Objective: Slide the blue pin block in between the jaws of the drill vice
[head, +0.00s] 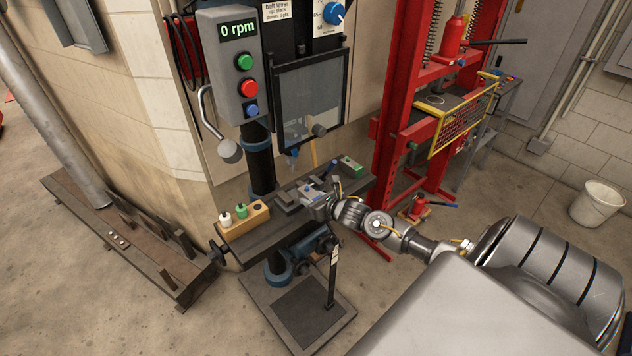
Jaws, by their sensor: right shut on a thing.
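The drill press table (255,238) carries the drill vice (287,200), a dark grey vice near the middle of the table. My right gripper (320,201) reaches in from the right and is at the vice. It is shut on a small grey-blue piece (309,191), seemingly the blue pin block, at the vice jaws. The piece is small and partly hidden by the gripper, so I cannot tell whether it is between the jaws or just above them. My left gripper is not in view.
A wooden block (245,219) with green- and white-topped bottles stands at the table's left end. A green block (351,166) lies at its right end. The drill head with its clear guard (308,100) hangs above. A red press (400,110) stands behind right.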

